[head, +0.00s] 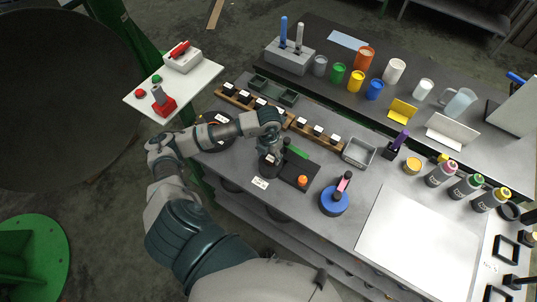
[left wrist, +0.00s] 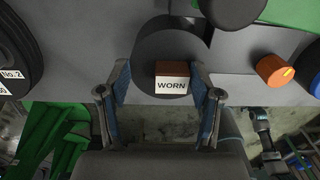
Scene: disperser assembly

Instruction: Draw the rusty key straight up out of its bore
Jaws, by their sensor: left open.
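A rusty-brown block (left wrist: 170,68) with a white plate reading WORN shows in the left wrist view, and I take it to be the rusty key. It sits over a dark round holder (left wrist: 148,48); the bore itself is hidden. My left gripper (left wrist: 162,74) is open, with one finger on each side of the block and visible gaps between. In the head view my left gripper (head: 270,150) is above the dark round holder (head: 267,168) near the bench's front edge, and it largely hides the key. My right gripper is not in view.
Just right of the holder are a dark plate (head: 302,166) and an orange knob (head: 302,181). A blue round piece (head: 334,202) stands farther right. A wooden rack (head: 316,135) with several dark blocks lies behind. A white board (head: 415,240) covers the right bench.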

